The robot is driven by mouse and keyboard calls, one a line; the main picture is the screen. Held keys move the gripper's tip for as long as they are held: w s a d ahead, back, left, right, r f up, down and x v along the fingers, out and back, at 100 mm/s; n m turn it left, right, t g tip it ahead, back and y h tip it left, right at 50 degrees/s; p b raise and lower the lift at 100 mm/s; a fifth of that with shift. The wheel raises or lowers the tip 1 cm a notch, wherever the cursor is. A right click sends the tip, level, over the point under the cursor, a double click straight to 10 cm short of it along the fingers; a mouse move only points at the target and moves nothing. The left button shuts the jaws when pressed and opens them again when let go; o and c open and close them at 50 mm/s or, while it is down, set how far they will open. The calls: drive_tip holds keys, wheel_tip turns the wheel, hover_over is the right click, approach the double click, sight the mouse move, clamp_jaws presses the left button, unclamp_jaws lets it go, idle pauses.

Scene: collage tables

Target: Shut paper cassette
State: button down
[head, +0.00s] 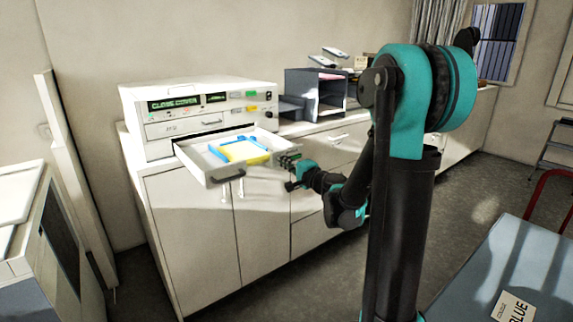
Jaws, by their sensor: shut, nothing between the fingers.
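The paper cassette (208,169) is an open white drawer sticking out from the front of a cream printer-like machine (150,105) on the counter. Blue guides and a yellow sheet (247,152) lie inside it. A dark handle (229,178) is on its front face. My gripper (289,172) is shut and empty, at the right front corner of the cassette. I cannot tell whether it touches the cassette. The machine's green display seems to read "CLOSE DRAWER", though the letters are blurred.
White cabinets (187,225) carry the machine. A dark open box (316,95) stands to its right on the counter. A blue-grey table (510,262) with a "BLUE" card (513,308) is at lower right. Grey floor (290,285) is clear between.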

sight(234, 134)
drive_tip(key=x, duration=3.6)
drive_tip(key=shift+a, duration=0.1)
drive_tip(key=shift+w+a, duration=0.25)
drive_tip(key=shift+w, duration=0.1)
drive_tip(key=shift+r, duration=0.1)
